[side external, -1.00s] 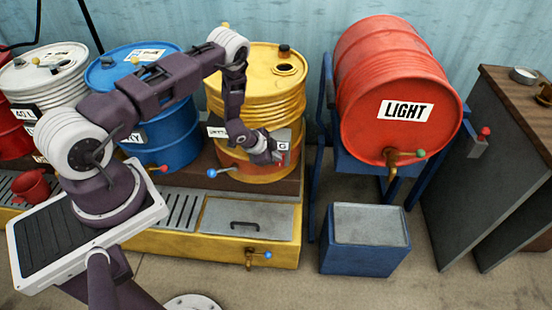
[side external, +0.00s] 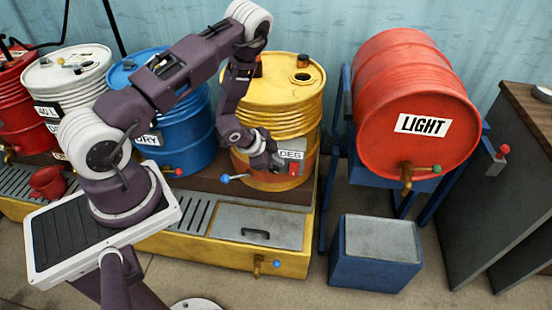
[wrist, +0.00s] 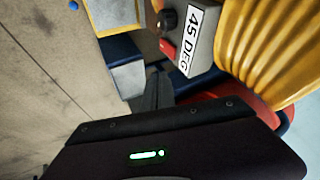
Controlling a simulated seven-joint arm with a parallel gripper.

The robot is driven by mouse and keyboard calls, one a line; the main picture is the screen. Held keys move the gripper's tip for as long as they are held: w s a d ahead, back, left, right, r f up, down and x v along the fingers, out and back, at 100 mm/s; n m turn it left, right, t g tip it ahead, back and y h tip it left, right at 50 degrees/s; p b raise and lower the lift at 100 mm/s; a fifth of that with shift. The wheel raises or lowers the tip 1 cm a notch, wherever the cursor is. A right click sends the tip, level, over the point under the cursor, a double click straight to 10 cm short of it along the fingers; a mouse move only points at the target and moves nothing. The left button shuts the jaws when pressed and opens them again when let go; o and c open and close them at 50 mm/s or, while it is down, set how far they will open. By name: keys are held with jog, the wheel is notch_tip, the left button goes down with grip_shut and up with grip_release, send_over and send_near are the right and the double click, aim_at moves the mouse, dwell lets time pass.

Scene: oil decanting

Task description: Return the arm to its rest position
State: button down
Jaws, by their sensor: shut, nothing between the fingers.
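My purple arm reaches over the yellow platform, its base (side external: 120,215) at the lower left and its elbow raised. My gripper (side external: 270,163) points down in front of the yellow drum (side external: 285,95), beside the grey box labelled DEG (side external: 291,163). In the wrist view my gripper's fingers (wrist: 158,88) are together with nothing between them. I cannot tell whether the gripper touches the box.
A red LIGHT drum (side external: 412,90) lies on a blue stand to the right, its tap above a blue bin (side external: 376,254). Blue (side external: 185,130) and white (side external: 70,70) drums stand left. A blue-handled tap (side external: 233,178) sticks out near my gripper. Floor in front is open.

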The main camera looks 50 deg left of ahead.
jog(key=shift+s+r, duration=0.25)
jog(key=shift+r, duration=0.2)
jog(key=w+r+n+y, duration=0.2)
jog(key=w+r+n, duration=0.1)
jog(key=r, duration=1.4)
jog(key=s+d+r+n, duration=0.1)
jog(key=s+d+r, duration=0.1)
jog(key=r, duration=0.3)
jog(key=s+d+r+n, duration=0.1)
jog(key=s+d+r, duration=0.1)
jog(key=r, duration=0.4)
jog(key=s+d+r, duration=0.3)
jog(key=s, duration=0.5)
jog(key=s+d+r+n+g+h, duration=0.1)
jog(key=s+d+r, duration=0.2)
jog(key=s, duration=0.5)
jog(key=s+d+r+n+h, duration=0.1)
jog(key=s+d+r, duration=0.2)
jog(key=s, duration=0.4)
jog(key=shift+s+d+r+g, duration=0.2)
jog(key=shift+s+r+g, duration=0.15)
jog(key=shift+r, duration=0.25)
